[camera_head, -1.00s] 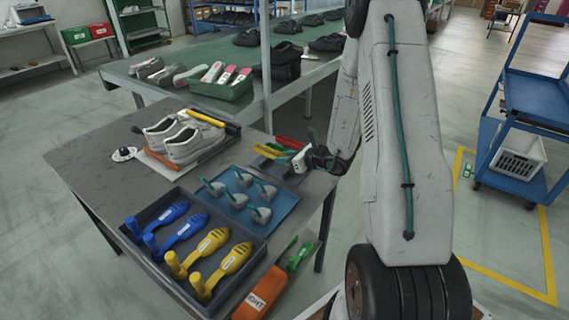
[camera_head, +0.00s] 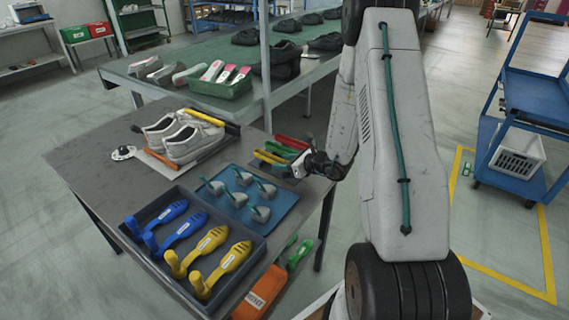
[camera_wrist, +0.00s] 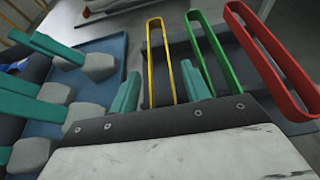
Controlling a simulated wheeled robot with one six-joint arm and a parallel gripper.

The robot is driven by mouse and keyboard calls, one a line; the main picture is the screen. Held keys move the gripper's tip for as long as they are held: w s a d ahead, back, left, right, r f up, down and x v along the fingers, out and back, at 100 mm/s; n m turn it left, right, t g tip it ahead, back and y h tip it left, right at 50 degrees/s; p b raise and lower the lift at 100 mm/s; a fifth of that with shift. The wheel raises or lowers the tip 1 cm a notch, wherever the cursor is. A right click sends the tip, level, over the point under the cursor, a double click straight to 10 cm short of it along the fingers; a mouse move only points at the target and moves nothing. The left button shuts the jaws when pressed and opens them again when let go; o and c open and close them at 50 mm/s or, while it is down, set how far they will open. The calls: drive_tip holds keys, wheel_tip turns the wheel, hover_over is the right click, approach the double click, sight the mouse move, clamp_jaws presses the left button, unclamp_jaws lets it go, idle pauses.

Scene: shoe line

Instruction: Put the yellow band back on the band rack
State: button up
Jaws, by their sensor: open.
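My gripper (camera_head: 297,166) is open at the band rack (camera_head: 262,170) on the table's right side. In the wrist view its two teal fingers (camera_wrist: 160,75) stand apart, one on each side of the yellow band (camera_wrist: 155,22). No grip on the band shows. The yellow band is a long narrow loop over the dark rack, left of the green band (camera_wrist: 213,45) and red band (camera_wrist: 270,45). In the head view the yellow band (camera_head: 268,157) lies lowest of the three. The fingers and palm hide its near end, so its seating is unclear.
A blue tray (camera_head: 236,215) with several grey pieces with teal handles lies just left of the rack. White shoes (camera_head: 188,140) with yellow and orange bars stand behind it. A dark tray (camera_head: 160,262) holds blue and yellow tools.

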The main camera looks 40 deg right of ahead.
drive_tip(key=v, duration=1.1)
drive_tip(key=shift+s+d+r, duration=0.15)
drive_tip(key=shift+s, duration=0.05)
drive_tip(key=s+a+r+n+g+y, duration=0.35)
drive_tip(key=a+r+n, duration=0.45)
drive_tip(key=a, duration=0.3)
drive_tip(key=s+a+r+n+g+y, duration=0.2)
drive_tip(key=a+r+n+g, duration=0.3)
drive_tip(key=a+r+n, duration=0.4)
drive_tip(key=s+a+r+n+g+h, duration=0.35)
drive_tip(key=s+a+n, duration=0.35)
drive_tip(key=s, duration=0.3)
drive_tip(key=s+d+r+n+h, duration=0.4)
drive_tip(key=s+n+h, duration=0.2)
drive_tip(key=s+n, duration=0.2)
drive_tip(key=shift+s+r+t+h, duration=0.3)
drive_tip(key=shift+s+r, duration=0.1)
drive_tip(key=shift+s, duration=0.35)
drive_tip(key=shift+d, duration=0.1)
